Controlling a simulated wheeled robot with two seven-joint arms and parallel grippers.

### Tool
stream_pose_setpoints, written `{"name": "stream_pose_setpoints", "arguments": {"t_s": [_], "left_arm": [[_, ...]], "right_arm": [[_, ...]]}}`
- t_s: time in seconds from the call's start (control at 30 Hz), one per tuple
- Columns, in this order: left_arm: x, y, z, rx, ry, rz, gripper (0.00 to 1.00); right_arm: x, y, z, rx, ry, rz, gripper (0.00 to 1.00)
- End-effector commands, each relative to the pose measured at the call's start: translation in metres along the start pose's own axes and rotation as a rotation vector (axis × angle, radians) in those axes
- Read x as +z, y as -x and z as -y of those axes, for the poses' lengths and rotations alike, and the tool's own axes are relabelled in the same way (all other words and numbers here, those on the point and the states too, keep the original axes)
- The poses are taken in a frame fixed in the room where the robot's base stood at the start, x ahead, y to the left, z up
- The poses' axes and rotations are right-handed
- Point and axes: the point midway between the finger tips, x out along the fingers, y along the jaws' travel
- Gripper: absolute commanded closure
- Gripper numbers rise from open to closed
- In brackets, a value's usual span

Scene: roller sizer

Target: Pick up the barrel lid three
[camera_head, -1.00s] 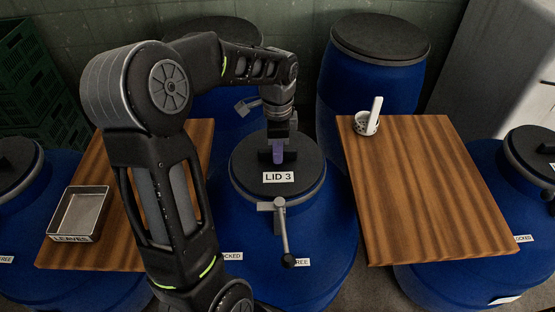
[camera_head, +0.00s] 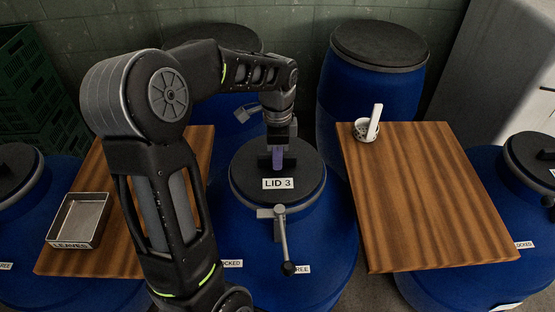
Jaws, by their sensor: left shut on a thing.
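The barrel lid three (camera_head: 302,182) is a dark round lid with a white "LID 3" label on its front. It lies on top of the blue middle barrel (camera_head: 325,240). My left gripper (camera_head: 278,155) reaches down from above at the lid's centre and is shut on the lid's handle, which is mostly hidden by the fingers. A metal clamp lever (camera_head: 282,240) hangs down the barrel's front, its knob near the right-hand label. The lid looks level and seated on the barrel. My right gripper is not in view.
A wooden board (camera_head: 425,200) with a speckled cup (camera_head: 366,131) on it lies to the right. Another board (camera_head: 120,262) with a metal "LEAVES" tray (camera_head: 78,222) lies to the left. More blue barrels stand around, including one behind right (camera_head: 370,95).

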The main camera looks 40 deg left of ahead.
Motion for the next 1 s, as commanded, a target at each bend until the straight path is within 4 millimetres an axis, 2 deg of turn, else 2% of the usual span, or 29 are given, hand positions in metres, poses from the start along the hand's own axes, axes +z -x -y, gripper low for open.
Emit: {"name": "stream_pose_setpoints", "arguments": {"t_s": [0.17,0.5,0.67,1.0], "left_arm": [[-0.001,0.024,0.002,-0.008,0.000,-0.004,1.00],[-0.001,0.087,0.001,-0.007,-0.001,-0.004,1.00],[-0.001,0.099,0.001,-0.005,-0.001,-0.003,1.00],[-0.001,0.099,0.001,-0.004,-0.001,-0.003,1.00]], "right_arm": [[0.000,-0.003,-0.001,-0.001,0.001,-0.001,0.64],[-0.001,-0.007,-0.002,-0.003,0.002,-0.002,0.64],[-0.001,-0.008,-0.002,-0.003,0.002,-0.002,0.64],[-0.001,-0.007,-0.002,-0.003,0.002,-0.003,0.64]]}}
